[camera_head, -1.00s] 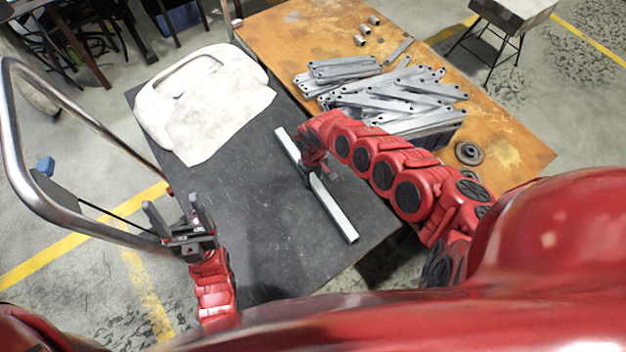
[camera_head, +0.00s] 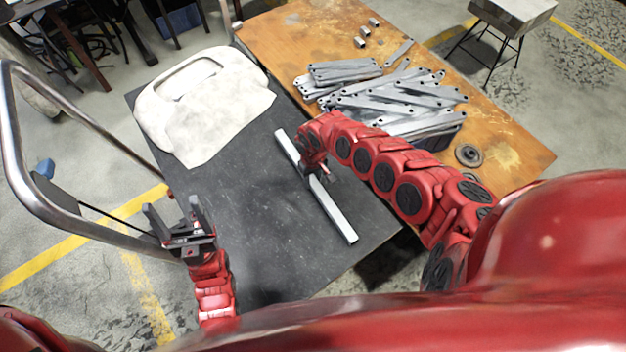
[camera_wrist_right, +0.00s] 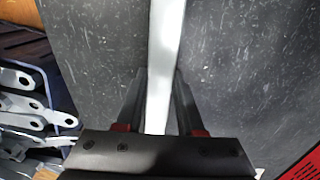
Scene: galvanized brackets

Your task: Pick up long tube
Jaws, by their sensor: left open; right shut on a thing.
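The long tube (camera_head: 334,215) is a pale metal bar lying slantwise over the dark cart top in the head view. My right gripper (camera_head: 312,178) is at its middle, and my right arm hides part of it there. In the right wrist view the tube (camera_wrist_right: 163,50) runs between the two fingers of the right gripper (camera_wrist_right: 160,85), which is shut on it. I cannot tell whether the tube touches the cart or is slightly raised. My left gripper (camera_head: 175,215) is open and empty, near the cart's left edge by the handle.
The dark cart top (camera_head: 240,200) has a white molded part (camera_head: 205,100) at its far left. A metal handle (camera_head: 80,105) rises on the left. The wooden table (camera_head: 290,45) behind holds a pile of galvanized brackets (camera_head: 390,100) and a dark round part (camera_head: 468,155).

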